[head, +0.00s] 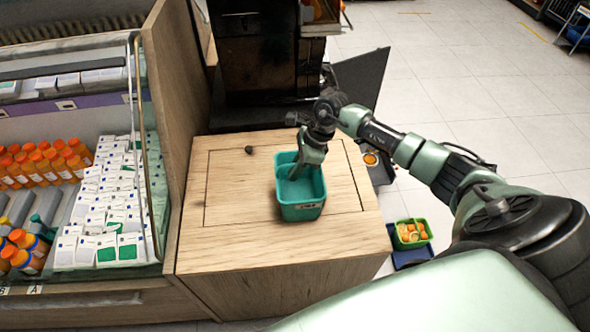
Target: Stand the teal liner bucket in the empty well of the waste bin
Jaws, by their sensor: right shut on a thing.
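The teal liner bucket (302,212) is upright over the wooden cabinet top, open side up, and looks empty inside. I cannot tell whether its base touches the wood. My right gripper (303,168) reaches in from the right and is shut on the bucket at its far rim. A green container with orange pieces (411,234) is low down to the right of the cabinet, with a dark blue box (412,258) right in front of it. These look like parts of the waste bin, but its wells are not clear from here. My left gripper is out of view.
The wooden cabinet top (235,235) is mostly clear, with a small dark knob (248,149) at its back left. A black machine (262,60) with an open dark door (362,80) stands behind. A stocked shelf unit (95,200) borders the left. Tiled floor lies right.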

